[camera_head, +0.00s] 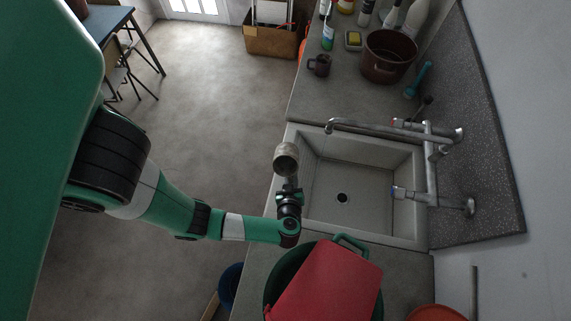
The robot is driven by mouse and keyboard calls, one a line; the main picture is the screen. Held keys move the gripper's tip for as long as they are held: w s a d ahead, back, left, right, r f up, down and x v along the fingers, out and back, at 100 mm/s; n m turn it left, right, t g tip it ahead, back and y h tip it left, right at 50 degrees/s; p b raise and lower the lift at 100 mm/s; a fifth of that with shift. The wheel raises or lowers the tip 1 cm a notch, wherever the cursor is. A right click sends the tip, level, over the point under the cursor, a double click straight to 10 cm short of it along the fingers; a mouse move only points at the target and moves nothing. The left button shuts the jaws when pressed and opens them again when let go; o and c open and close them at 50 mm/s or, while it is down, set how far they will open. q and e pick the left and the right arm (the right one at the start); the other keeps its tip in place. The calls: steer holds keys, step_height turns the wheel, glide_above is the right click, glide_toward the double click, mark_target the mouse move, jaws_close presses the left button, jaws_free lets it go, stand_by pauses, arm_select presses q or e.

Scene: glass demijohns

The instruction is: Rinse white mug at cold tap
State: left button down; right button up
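A pale grey-beige mug (286,158), likely the white mug though it looks dull here, is at the end of my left gripper (287,181), over the sink's left rim. The gripper appears shut on it; the fingertips are small and dark. The stone sink (325,205) is empty, with a dark drain hole. The mixer's spout (345,127) reaches over the sink's far end. The cold tap (397,192), with a blue mark, is on the near side of the mixer; the hot tap (397,123), with a red mark, is on the far side. My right gripper is out of view.
A brown mug (320,65), a brown pot (389,55), a sponge (353,40) and several bottles stand on the far counter. A teal brush (418,80) lies by the wall. A red board (328,285) covers a green tub (276,280) near the sink. The sink basin is clear.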

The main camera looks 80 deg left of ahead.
arm_select(q)
steer(key=w+a+f+b, duration=0.2)
steer(key=w+a+b, duration=0.3)
steer(key=w, duration=0.4)
steer(key=shift+w+b, duration=0.35)
steer(key=shift+b, duration=0.3)
steer(key=shift+d+f+m, duration=0.1)
steer(key=shift+m, duration=0.2)
